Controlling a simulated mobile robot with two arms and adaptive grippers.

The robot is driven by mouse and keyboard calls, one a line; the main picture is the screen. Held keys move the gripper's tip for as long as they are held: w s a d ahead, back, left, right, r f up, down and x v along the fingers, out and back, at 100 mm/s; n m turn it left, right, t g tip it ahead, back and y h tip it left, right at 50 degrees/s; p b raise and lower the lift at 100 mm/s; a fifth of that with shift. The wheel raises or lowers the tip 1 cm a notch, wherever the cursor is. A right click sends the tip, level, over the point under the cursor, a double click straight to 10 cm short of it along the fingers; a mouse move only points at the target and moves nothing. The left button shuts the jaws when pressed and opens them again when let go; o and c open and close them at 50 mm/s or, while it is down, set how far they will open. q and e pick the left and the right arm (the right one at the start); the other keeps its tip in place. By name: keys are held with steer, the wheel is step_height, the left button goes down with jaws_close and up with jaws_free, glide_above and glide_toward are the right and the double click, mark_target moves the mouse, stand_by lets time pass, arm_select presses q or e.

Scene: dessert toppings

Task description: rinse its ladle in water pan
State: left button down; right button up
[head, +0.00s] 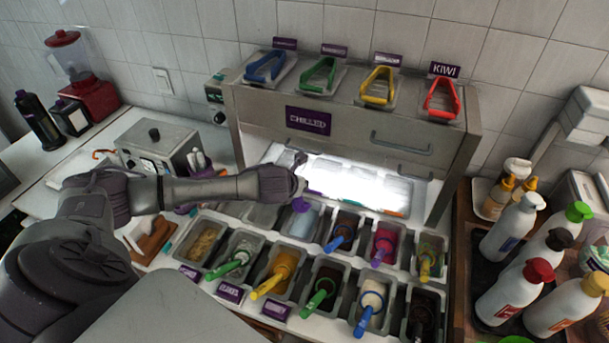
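My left arm reaches in from the left, and its gripper (299,179) is over the back row of topping pans, in front of the lit chilled shelf. A purple piece, apparently a ladle handle (301,205), shows just below the gripper. I cannot tell whether the fingers are closed on it. Under it is a pan with a pale bluish content (303,224), which looks like the water pan. The ladle's bowl is not clear to see. My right gripper is not in view.
Several front pans hold coloured ladles: green (228,268), yellow (268,287) and blue (363,321) among them. The chilled cabinet (255,110) stands close behind, with coloured tongs on top. Bottles (513,228) stand at the right. A red blender (85,85) stands at the far left.

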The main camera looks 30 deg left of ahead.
mark_target(299, 212)
arm_select(q)
steer(key=shift+s+f, duration=0.25)
steer(key=shift+f, duration=0.3)
steer(key=f, duration=0.3)
steer(key=shift+w+f, duration=0.25)
steer(key=shift+f, duration=0.7)
step_height(299, 212, down, 2)
steer(key=shift+f, duration=2.35)
steer(key=shift+w+a, duration=0.25)
steer(key=shift+w, duration=1.05)
steer(key=shift+w+a+b, duration=0.2)
steer(key=shift+w+b, duration=0.1)
steer(key=shift+w, duration=0.4)
steer(key=shift+w+a+b, duration=0.15)
steer(key=shift+w+b, duration=0.15)
steer(key=shift+w, duration=0.4)
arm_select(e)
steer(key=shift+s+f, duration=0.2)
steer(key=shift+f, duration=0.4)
arm_select(q)
steer(key=shift+s, duration=0.15)
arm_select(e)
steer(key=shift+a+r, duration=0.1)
